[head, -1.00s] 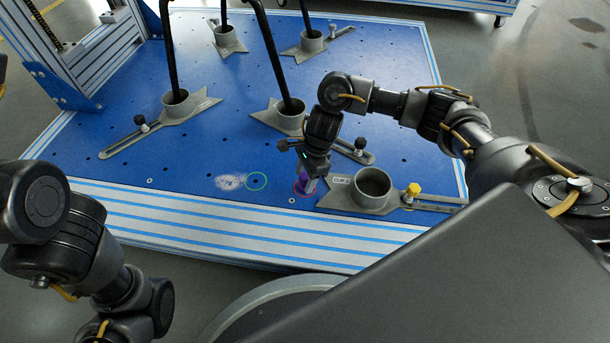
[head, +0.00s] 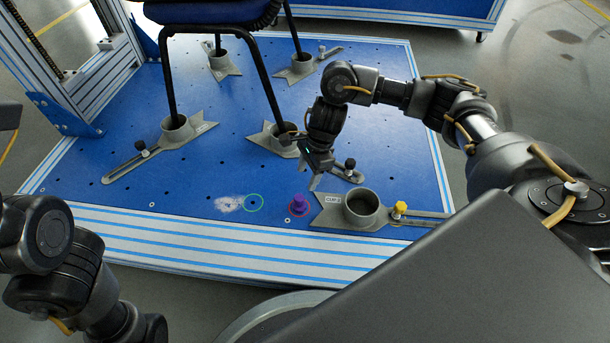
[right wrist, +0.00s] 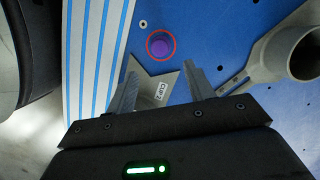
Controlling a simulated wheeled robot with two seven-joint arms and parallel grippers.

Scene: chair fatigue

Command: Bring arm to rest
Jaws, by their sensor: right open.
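A cup bracket (head: 362,207) with a yellow knob stands to the right. Chair legs (head: 262,75) stand in other cups behind. The striped platform edge (head: 200,245) runs in front.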

